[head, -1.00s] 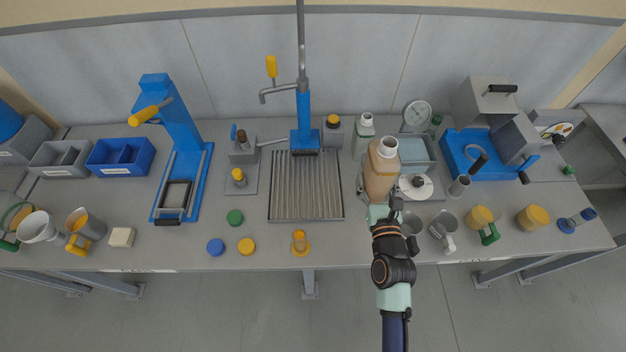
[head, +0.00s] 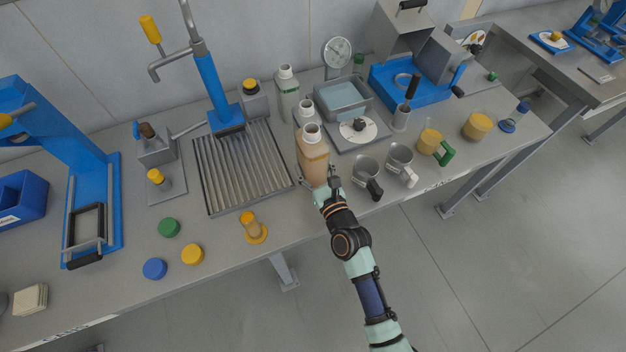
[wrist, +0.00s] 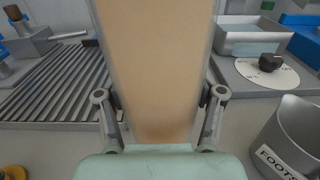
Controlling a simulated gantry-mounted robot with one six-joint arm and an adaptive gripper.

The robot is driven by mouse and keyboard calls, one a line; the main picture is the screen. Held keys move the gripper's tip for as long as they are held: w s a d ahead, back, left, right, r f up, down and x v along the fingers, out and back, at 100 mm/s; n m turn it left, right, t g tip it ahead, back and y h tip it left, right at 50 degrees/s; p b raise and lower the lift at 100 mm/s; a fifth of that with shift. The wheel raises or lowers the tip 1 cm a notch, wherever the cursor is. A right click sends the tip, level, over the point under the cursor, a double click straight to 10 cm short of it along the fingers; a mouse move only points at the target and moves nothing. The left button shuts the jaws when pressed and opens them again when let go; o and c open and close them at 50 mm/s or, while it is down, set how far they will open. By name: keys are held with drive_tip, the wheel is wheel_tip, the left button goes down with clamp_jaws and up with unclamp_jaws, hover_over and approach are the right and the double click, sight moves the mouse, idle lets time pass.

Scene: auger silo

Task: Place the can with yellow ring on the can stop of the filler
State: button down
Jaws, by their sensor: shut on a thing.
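My gripper (head: 322,192) is shut on a tall can of tan contents with a pale neck (head: 313,155). In the wrist view the can (wrist: 158,70) stands upright between the two fingers; I cannot tell whether its base touches the bench. No yellow ring shows on it. A pale can with a green ring (head: 288,95) stands behind, and another pale-necked can (head: 304,112) is partly hidden by the held one. The filler appears to be the blue column (head: 217,90) with a bent spout and yellow handle, left of the held can. I cannot make out its can stop.
A ribbed drip tray (head: 240,165) lies left of the held can. A shallow basin (head: 343,99) and a white dial plate (head: 357,130) are behind right. Grey mugs (head: 366,172) stand close on the right. A yellow-based piece (head: 253,228) and several coloured caps (head: 192,254) lie front left.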

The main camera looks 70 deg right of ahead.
drive_tip(key=shift+r, duration=0.1)
wheel_tip(320, 180, down, 4)
drive_tip(key=b, duration=0.4)
drive_tip(key=shift+f, duration=0.25)
drive_tip(key=shift+r, duration=0.2)
drive_tip(key=shift+f, duration=0.15)
drive_tip(key=shift+c, duration=0.7)
unclamp_jaws()
drive_tip(key=shift+f, duration=0.1)
